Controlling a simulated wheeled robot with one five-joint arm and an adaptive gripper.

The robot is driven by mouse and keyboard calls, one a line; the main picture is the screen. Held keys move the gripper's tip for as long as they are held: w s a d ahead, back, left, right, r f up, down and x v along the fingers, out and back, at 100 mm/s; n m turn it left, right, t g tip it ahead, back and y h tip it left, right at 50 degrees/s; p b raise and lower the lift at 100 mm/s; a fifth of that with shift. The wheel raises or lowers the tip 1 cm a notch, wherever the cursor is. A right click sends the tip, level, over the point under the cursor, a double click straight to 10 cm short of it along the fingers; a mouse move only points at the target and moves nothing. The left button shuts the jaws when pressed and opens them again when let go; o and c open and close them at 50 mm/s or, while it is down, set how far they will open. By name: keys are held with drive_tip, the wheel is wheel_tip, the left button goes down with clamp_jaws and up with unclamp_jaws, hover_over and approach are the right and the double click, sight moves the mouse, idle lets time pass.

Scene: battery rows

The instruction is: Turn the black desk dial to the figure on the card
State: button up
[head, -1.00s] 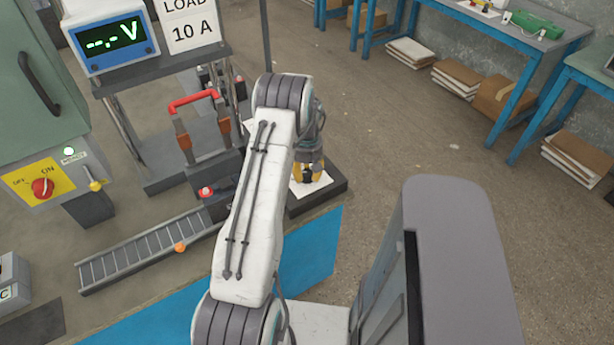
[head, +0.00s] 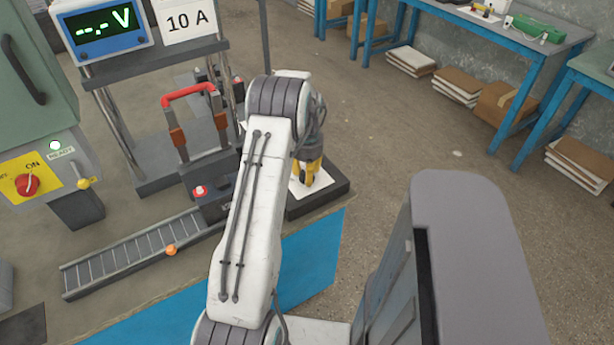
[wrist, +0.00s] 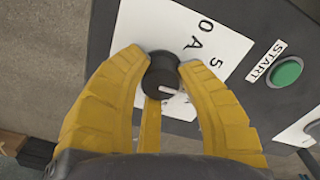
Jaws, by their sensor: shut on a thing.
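The black dial (wrist: 161,72) stands on a white scale plate (wrist: 215,32) in the wrist view. My gripper (wrist: 160,62) has its yellow fingers closed against both sides of the dial. A short white mark on the dial points toward the lower right. A "0", an "A" and a "5" show on the plate; the rest of the scale is hidden. In the head view my gripper (head: 308,172) is down at the plate (head: 318,185), and its fingers hide the dial. The white card (head: 187,20) reads "10 A".
A green START button (wrist: 285,72) is beside the scale plate. In the head view a meter (head: 103,30) shows "--.- V". A red-handled frame (head: 190,95) and a roller track (head: 130,255) stand left of my arm.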

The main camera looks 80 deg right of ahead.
drive_tip(key=m, duration=0.3)
drive_tip(key=m+b, duration=0.1)
drive_tip(key=shift+a+f+m, duration=0.25)
drive_tip(key=shift+m, duration=0.15)
drive_tip(key=shift+w, duration=0.1)
idle(0.3)
drive_tip(key=o, duration=0.8)
drive_tip(key=shift+c, duration=0.2)
drive_tip(key=o, duration=0.4)
drive_tip(key=shift+d+r, duration=0.15)
drive_tip(key=shift+o, duration=0.2)
drive_tip(key=shift+r, duration=0.1)
drive_tip(key=shift+d+r, duration=0.1)
drive_tip(key=shift+r, duration=0.1)
wheel_tip(320, 180, up, 12)
drive_tip(key=shift+f, duration=0.25)
